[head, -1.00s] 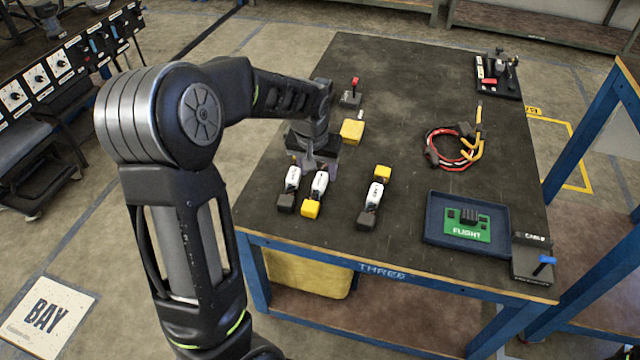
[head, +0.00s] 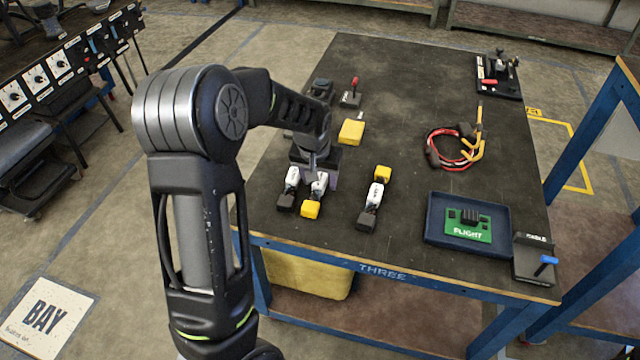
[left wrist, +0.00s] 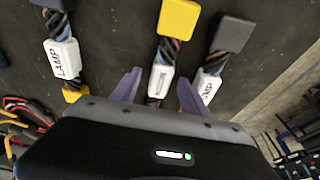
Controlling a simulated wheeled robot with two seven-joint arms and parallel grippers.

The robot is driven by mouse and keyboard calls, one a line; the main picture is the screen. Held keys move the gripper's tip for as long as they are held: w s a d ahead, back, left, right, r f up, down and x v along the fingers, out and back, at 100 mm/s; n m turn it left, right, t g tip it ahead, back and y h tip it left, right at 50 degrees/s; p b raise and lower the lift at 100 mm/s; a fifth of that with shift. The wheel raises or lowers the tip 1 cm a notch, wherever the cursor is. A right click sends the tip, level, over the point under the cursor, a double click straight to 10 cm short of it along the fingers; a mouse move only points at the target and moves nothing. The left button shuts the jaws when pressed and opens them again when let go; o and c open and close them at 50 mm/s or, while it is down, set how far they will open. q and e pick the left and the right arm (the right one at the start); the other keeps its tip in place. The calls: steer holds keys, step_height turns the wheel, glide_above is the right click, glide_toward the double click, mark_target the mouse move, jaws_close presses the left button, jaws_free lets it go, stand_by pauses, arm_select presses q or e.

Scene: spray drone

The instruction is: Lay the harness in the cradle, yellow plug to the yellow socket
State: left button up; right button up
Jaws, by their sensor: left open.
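Three short harnesses with white labels lie on the dark table. The left harness (head: 291,180) has a dark plug at its near end. The middle harness (head: 320,184) has a yellow plug (head: 310,210) at its near end. The right harness (head: 375,194) has a yellow plug at its far end and a dark one near. My left gripper (head: 317,172) is open over the middle harness's far part. In the left wrist view its purple fingers (left wrist: 157,90) stand either side of that harness; contact is unclear. I cannot identify the cradle or yellow socket. My right gripper is out of view.
A yellow block (head: 352,131) and red-handled device (head: 351,93) stand beyond my gripper. A red cable coil (head: 450,150), a blue tray (head: 433,235), a blue-levered CABLE box (head: 533,262) and a black fixture (head: 498,78) lie to the right. The table's middle is clear.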

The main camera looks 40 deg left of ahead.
arm_select(q)
jaws_close()
stand_by(0.6)
